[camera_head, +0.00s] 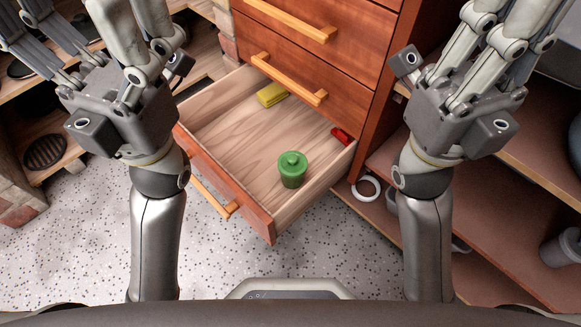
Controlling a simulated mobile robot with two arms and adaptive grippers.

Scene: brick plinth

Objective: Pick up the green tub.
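The green tub (292,171), a small round container with a knobbed lid, stands upright inside the open wooden drawer (228,181), near its front right part. My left gripper (78,28) is raised at the upper left, well away from the tub. Its fingers are spread and nothing shows between them; the tips are partly cut off by the frame. My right gripper (503,38) is raised at the upper right, also away from the tub. Its fingertips run out of the frame, so its opening is unclear.
A yellow block (271,95) lies at the drawer's back and a red item (341,135) by its right wall. Closed drawers with handles (289,80) rise behind. Shelves (480,210) stand at the right, holding a white ring (366,188) and a grey cup (563,247).

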